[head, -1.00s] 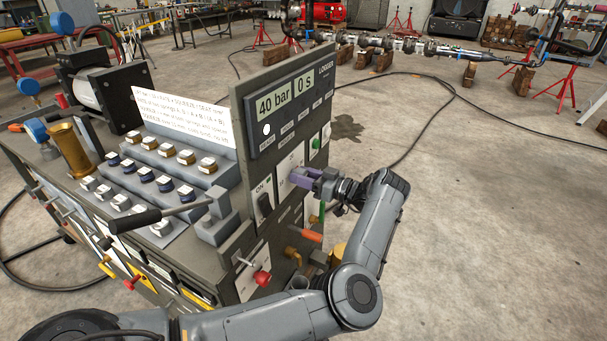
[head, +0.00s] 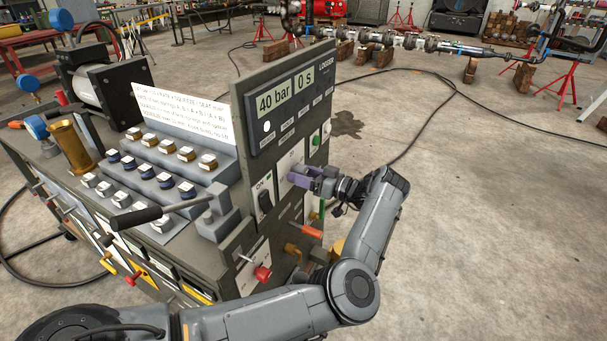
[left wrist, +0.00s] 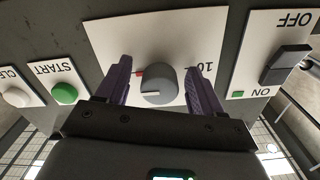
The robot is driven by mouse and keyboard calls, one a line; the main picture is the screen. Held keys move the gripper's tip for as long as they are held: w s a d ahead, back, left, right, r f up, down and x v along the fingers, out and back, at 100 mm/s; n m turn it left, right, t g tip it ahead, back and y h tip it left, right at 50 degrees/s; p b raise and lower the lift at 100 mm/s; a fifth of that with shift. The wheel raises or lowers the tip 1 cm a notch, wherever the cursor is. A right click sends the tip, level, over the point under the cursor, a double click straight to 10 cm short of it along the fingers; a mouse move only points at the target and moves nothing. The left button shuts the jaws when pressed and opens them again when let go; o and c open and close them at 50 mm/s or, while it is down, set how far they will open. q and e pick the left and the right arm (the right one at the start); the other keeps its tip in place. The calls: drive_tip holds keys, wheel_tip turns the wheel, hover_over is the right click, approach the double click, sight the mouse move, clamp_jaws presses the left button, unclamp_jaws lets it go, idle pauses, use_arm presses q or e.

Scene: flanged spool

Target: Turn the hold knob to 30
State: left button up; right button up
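The hold knob (left wrist: 158,84) is a round dark grey knob with a white line on a white plate (left wrist: 120,30). A small red mark shows beside it. The number "10" is partly hidden by a finger, and I cannot see a 30. My left gripper (left wrist: 160,84) has two purple fingers, one on each side of the knob, with a visible gap to it on both sides. In the head view my left gripper (head: 303,178) is at the upright panel and hides the knob. The panel display (head: 285,94) reads 40 bar and 0 s. My right gripper is not in view.
In the left wrist view a green START button (left wrist: 65,94) and a white CLEAR button (left wrist: 16,97) are on one side, and a black ON/OFF rocker switch (left wrist: 286,64) is on the other. A lever (head: 150,216) and a red knob (head: 262,273) stick out from the bench.

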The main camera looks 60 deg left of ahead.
use_arm(q)
drive_tip(key=shift+r, duration=0.15)
drive_tip(key=shift+w+d, duration=0.1)
drive_tip(key=b+v, duration=0.3)
drive_tip(key=v, duration=0.7)
drive_tip(key=shift+w+d+b, duration=0.2)
drive_tip(key=shift+d+b, duration=0.05)
drive_tip(key=shift+b, duration=0.05)
idle(0.4)
